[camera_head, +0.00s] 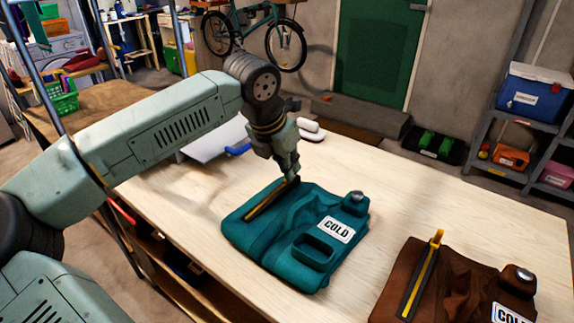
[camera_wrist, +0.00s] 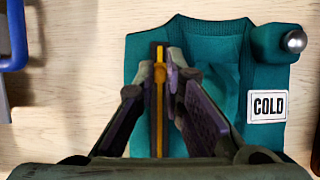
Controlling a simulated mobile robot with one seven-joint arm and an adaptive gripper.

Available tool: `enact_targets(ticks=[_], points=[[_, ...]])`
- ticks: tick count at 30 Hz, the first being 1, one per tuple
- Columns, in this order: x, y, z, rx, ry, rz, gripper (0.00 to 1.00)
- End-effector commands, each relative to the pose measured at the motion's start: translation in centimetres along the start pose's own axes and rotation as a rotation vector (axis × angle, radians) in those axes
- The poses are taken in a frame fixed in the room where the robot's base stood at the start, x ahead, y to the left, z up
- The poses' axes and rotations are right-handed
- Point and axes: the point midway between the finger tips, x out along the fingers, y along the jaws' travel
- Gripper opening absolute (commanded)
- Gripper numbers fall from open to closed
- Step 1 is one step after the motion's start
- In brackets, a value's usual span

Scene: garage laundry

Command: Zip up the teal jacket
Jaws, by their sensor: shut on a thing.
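The teal jacket (camera_head: 275,240) lies flat on the wooden table, with a white COLD label (camera_head: 337,229) and a metal-capped knob (camera_head: 356,197) on its right side. A dark strip with a yellow line, the zipper (camera_head: 262,204), runs along its left part. My gripper (camera_head: 292,177) is over the strip's far end. In the wrist view, the fingertips of my gripper (camera_wrist: 168,72) are shut on the small yellow-orange zipper pull, near the strip's upper end by the collar. The fingers partly hide the pull and the jacket's lower part.
A brown jacket (camera_head: 465,285) with a similar zipper and COLD label lies at the front right. A blue-handled item (camera_head: 237,151) and a pale rounded item (camera_head: 311,130) lie behind my gripper.

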Motion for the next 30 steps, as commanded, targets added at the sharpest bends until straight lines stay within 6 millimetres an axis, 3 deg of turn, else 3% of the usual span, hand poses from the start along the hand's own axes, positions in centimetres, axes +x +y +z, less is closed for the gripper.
enact_targets(ticks=[15,23,30], points=[[0.0,0.0,0.1,0.0,-0.001,0.001,0.0],[1.1,0.0,2.2,0.0,-0.002,0.0,0.0],[0.9,0.0,2.2,0.0,-0.001,0.0,0.0]])
